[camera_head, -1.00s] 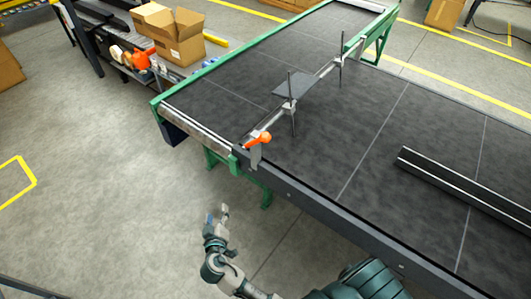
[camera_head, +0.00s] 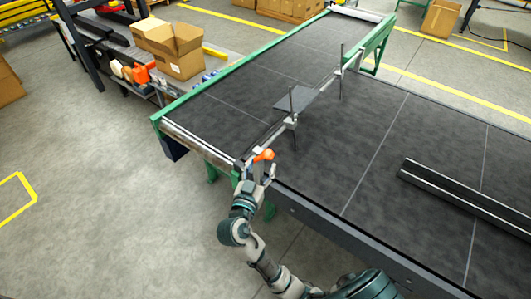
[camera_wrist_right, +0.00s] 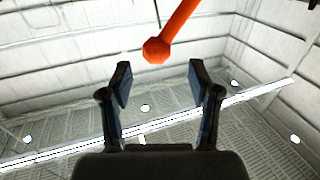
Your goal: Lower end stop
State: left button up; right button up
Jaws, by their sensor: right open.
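The end stop (camera_head: 299,99) is a grey plate on a metal bar that spans the dark conveyor, with thin upright rods. An orange handle (camera_head: 264,155) sits at the bar's near end, by the conveyor's edge. My right gripper (camera_head: 257,172) is raised just below and beside this handle. In the right wrist view the orange handle (camera_wrist_right: 170,32) is beyond the open fingertips (camera_wrist_right: 158,75), with nothing between them. I cannot tell from the head view whether the gripper touches the handle. My left gripper is not in view.
The conveyor (camera_head: 330,150) has a green frame and a dark side rail (camera_head: 340,229). A long black bar (camera_head: 465,190) lies on the right of the belt. Open cardboard boxes (camera_head: 172,45) stand at upper left. The floor (camera_head: 90,200) at left is clear.

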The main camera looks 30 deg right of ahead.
aim_at(266, 158)
jog(key=x, duration=0.6)
jog(key=shift+s+d+f+p, duration=0.15)
jog(key=shift+s+d+p, duration=0.05)
jog(key=shift+d+p, duration=0.15)
jog(key=shift+a, duration=0.55)
jog(key=c, duration=0.8)
grip_shut()
